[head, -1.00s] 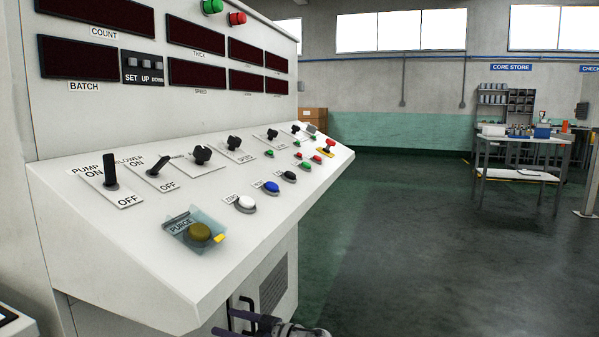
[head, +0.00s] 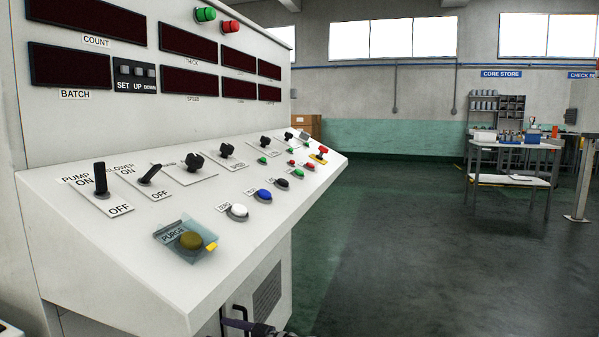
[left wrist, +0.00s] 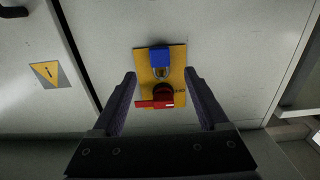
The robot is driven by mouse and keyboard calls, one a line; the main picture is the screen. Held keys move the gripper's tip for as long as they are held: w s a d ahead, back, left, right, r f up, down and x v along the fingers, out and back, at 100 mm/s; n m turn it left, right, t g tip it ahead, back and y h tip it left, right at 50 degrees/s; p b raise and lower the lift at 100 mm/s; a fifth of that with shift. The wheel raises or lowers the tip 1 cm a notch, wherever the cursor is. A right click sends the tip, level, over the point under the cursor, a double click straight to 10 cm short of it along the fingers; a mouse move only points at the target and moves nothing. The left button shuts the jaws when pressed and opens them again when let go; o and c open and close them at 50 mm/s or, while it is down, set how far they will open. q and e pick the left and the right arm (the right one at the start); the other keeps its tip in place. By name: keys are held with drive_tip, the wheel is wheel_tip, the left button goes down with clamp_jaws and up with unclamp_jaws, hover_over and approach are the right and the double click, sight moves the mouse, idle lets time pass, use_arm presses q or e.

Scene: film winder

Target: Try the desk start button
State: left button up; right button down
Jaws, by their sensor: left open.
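The sloping control desk (head: 130,250) runs away from me on the left in the head view. Small green buttons sit towards its far end, one at the middle row (head: 262,161) and another nearer the edge (head: 298,173). Their labels are too small to read, so I cannot tell which is the start button. My left gripper (left wrist: 160,76) is open and empty. In its wrist view it faces a cabinet front with a red rotary switch (left wrist: 163,92) and blue padlock (left wrist: 160,56) on a yellow plate. My right gripper is not in view.
Close on the desk are the purge button (head: 191,240) under a clear flap, white (head: 238,210) and blue (head: 264,195) buttons, and black levers (head: 101,178). A red mushroom button (head: 321,154) is at the far end. Open floor (head: 420,250) lies right; a worktable (head: 512,180) stands beyond.

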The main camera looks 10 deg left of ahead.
use_arm(q)
clamp_jaws()
idle(0.4)
idle(1.1)
